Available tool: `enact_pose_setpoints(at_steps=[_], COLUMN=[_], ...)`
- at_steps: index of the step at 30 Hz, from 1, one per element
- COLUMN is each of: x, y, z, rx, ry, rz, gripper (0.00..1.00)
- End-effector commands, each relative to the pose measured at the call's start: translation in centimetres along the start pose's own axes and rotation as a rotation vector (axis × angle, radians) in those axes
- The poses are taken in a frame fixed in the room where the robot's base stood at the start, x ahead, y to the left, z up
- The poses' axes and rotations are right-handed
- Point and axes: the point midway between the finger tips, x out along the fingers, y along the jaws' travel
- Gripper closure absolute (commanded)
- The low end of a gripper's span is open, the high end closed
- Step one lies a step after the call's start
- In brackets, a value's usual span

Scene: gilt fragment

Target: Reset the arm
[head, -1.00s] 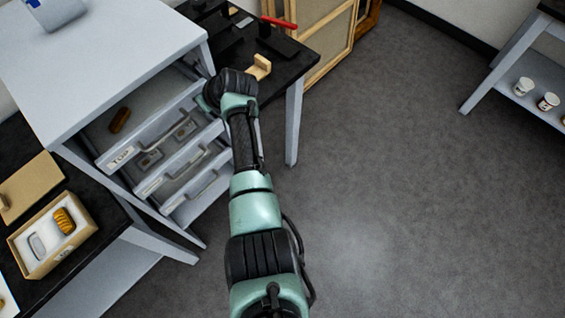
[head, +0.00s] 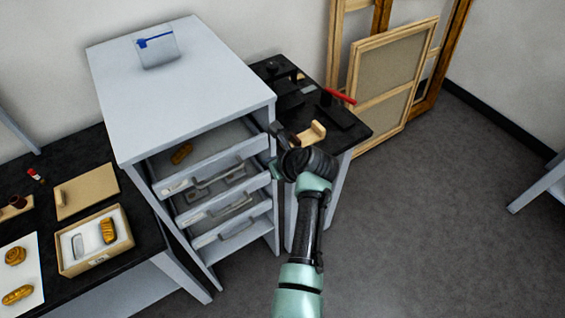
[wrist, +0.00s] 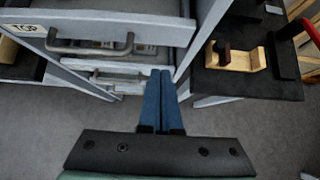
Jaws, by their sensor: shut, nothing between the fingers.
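My gripper shows in the wrist view (wrist: 159,100) as two blue fingers pressed together, shut and empty. They point toward the gap between the drawer cabinet (wrist: 183,20) and the black side table (wrist: 245,82). In the head view my arm rises from the bottom and ends just right of the cabinet (head: 180,88). The cabinet's top drawer (head: 215,163) is pulled out with a gilt fragment (head: 181,153) inside at the left. My gripper appears apart from the drawer handle (wrist: 90,46).
An open box (head: 66,262) with a gilt fragment (head: 108,230) stands on the left black table. A wooden block (head: 312,133) and a red-handled tool (head: 340,96) lie on the side table. Framed panels (head: 395,80) lean on the wall.

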Motion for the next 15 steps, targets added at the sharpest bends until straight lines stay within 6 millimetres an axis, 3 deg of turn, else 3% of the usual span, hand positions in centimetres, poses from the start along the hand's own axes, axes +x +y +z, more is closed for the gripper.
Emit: enact_pose_setpoints(at_steps=[9, 15], x=[-4.4, -6.0], y=[0.0, 0.0], z=[-0.2, -0.2], rx=[0.000, 0.000], ry=[0.001, 0.002], rz=[-0.002, 0.000], gripper=[1.00, 1.00])
